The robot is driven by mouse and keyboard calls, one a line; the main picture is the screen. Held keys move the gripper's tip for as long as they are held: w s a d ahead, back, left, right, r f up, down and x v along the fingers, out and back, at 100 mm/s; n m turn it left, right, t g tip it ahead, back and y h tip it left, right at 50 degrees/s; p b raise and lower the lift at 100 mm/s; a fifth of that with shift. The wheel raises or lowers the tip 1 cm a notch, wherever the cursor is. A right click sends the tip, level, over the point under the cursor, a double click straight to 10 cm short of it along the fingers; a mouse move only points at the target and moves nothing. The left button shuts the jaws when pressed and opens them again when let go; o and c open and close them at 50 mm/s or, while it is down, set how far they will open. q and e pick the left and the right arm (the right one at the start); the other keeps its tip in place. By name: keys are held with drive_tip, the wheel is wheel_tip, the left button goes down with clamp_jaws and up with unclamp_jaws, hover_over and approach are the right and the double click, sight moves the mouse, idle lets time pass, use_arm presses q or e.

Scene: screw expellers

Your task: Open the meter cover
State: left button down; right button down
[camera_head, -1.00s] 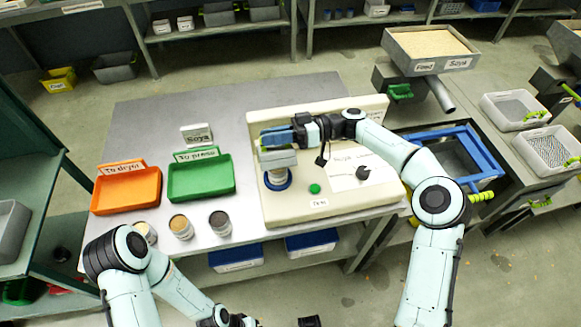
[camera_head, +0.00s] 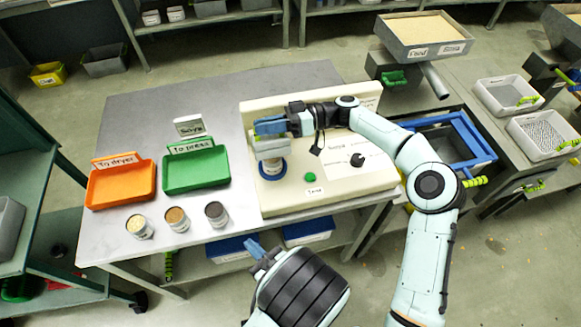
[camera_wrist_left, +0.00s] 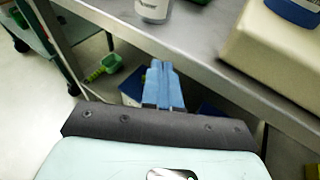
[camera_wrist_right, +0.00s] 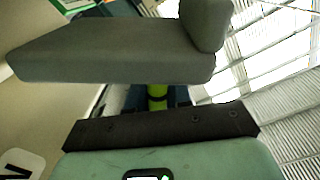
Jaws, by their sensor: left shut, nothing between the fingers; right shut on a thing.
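The cream meter (camera_head: 330,207) stands on the right part of the metal table. Its light grey cover (camera_head: 272,149) sits over the cup with the blue ring (camera_head: 270,173); whether a gap lies beneath it I cannot tell. My right gripper (camera_head: 268,127) is at the cover, shut on its yellow-green handle. In the right wrist view the handle (camera_wrist_right: 157,95) shows between the fingers, below the large grey cover (camera_wrist_right: 120,50). My left gripper (camera_head: 262,248) is shut and empty, in front of the table's front edge; its blue fingers (camera_wrist_left: 160,85) also show in the left wrist view.
Three small sample cups (camera_head: 177,219) stand near the table's front edge. Behind them are an orange tray (camera_head: 120,187) and a green tray (camera_head: 195,172). Blue bins (camera_head: 310,231) sit under the table.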

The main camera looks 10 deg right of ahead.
use_arm(q)
drive_tip(key=d+r+m+t+h, duration=0.65)
drive_tip(key=d+r, duration=0.45)
drive_tip(key=d, duration=0.2)
use_arm(e)
drive_tip(key=shift+f, duration=0.15)
use_arm(q)
drive_tip(key=shift+n+t+h, duration=0.25)
drive_tip(key=shift+n, duration=0.2)
drive_tip(key=w, duration=0.3)
drive_tip(key=w+r, duration=0.1)
drive_tip(key=w, duration=0.4)
drive_tip(key=shift+w+a+r, duration=0.1)
drive_tip(key=shift+w+r, duration=1.75)
drive_tip(key=shift+r, duration=0.1)
